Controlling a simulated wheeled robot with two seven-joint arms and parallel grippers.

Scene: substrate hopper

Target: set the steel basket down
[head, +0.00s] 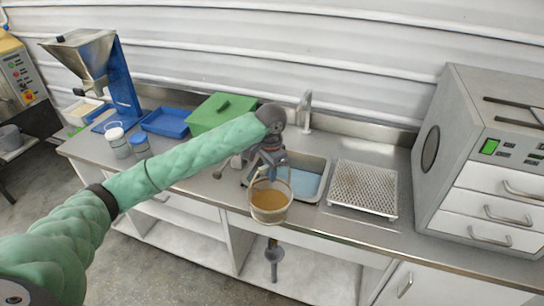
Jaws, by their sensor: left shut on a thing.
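The steel basket (270,213) is a round, pale see-through container with a thin handle arching over it and a brown layer low inside. It hangs roughly upright in front of the sink (305,182), overlapping the counter's front edge in the head view. My left gripper (271,172) is above the basket, pointing down, shut on its handle. The exact grip is small and partly hidden by the gripper. I cannot tell the basket's height over the counter. My right gripper is not in view.
A perforated draining tray (363,188) lies right of the sink, before a grey machine with drawers (490,165). A tap (305,112) stands behind the sink. A green box (220,113), blue tray (166,123), two jars (117,142) and a hopper (88,58) are left.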

